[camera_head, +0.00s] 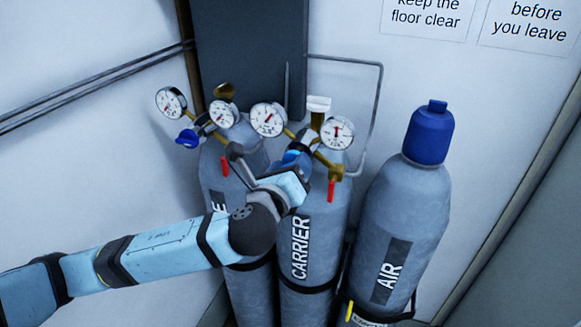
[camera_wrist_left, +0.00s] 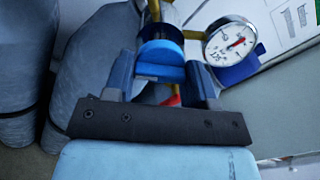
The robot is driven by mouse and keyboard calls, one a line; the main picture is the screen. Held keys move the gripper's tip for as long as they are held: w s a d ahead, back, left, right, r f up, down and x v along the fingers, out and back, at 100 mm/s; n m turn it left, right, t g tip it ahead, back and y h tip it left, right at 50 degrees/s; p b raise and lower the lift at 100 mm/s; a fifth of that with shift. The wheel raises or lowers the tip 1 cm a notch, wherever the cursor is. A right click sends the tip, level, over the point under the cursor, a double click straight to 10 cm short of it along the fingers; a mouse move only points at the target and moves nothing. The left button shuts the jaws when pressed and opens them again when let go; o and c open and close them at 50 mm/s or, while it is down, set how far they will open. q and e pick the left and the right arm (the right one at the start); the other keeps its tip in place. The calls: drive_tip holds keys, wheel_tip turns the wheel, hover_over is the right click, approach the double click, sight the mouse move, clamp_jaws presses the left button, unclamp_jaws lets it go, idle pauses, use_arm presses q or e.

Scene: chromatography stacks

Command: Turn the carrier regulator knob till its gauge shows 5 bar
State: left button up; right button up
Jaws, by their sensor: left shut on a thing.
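The carrier cylinder (camera_head: 318,225), labelled CARRIER, stands in the middle of the head view. Its regulator has two round white gauges, a left one (camera_head: 268,118) and a right one (camera_head: 337,132). The blue carrier regulator knob (camera_head: 293,156) is partly hidden by my left gripper (camera_head: 290,172). In the left wrist view my left gripper (camera_wrist_left: 163,78) has one finger on each side of the blue knob (camera_wrist_left: 160,62) and is shut on it. My right gripper is out of view.
A cylinder whose label ends in E (camera_head: 215,180) stands left, with its own gauges and blue knob (camera_head: 187,138). The capped AIR cylinder (camera_head: 405,220) stands right. A red lever (camera_head: 331,190) hangs below the carrier regulator. A pipe (camera_head: 378,110) runs behind it.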

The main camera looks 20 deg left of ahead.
use_arm(q)
drive_tip(key=shift+f, duration=0.1)
idle(0.4)
drive_tip(key=o, duration=0.9)
drive_tip(key=shift+o, duration=0.2)
